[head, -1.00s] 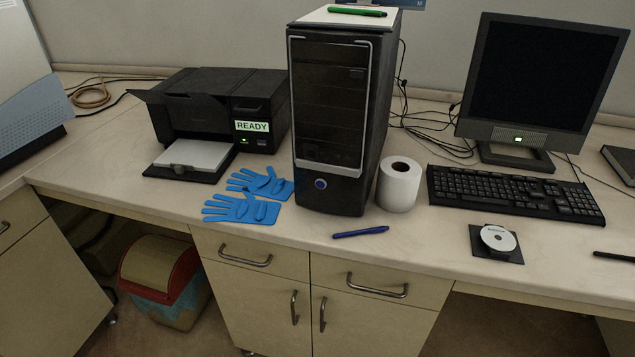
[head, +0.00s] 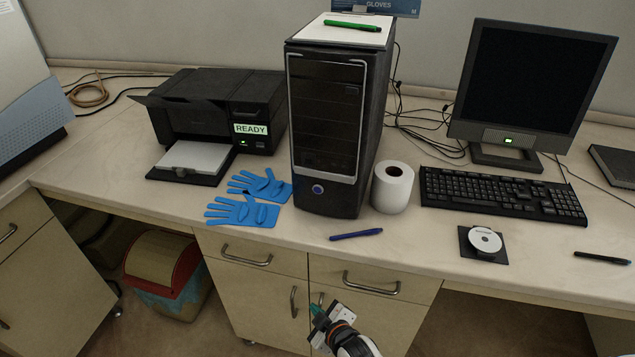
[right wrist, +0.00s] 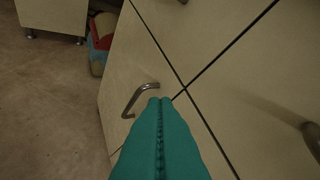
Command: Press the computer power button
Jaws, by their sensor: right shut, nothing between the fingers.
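The black computer tower (head: 326,120) stands upright on the bench. Its round blue-lit power button (head: 318,189) is low on the front face and nothing covers it. My right gripper (head: 316,309) is at the bottom of the head view, below the bench edge and in front of the cabinet doors, well below the button. In the right wrist view its teal fingers (right wrist: 160,103) are pressed together and empty, with a cabinet handle (right wrist: 139,100) behind them. My left gripper is not in view.
Blue gloves (head: 243,211) lie left of the tower. A blue pen (head: 356,234) lies in front of it, and a paper roll (head: 392,187) stands close on its right. A printer (head: 218,108) is at left, a keyboard (head: 500,194) and monitor (head: 531,85) at right. Cabinet handles (head: 371,283) stick out below.

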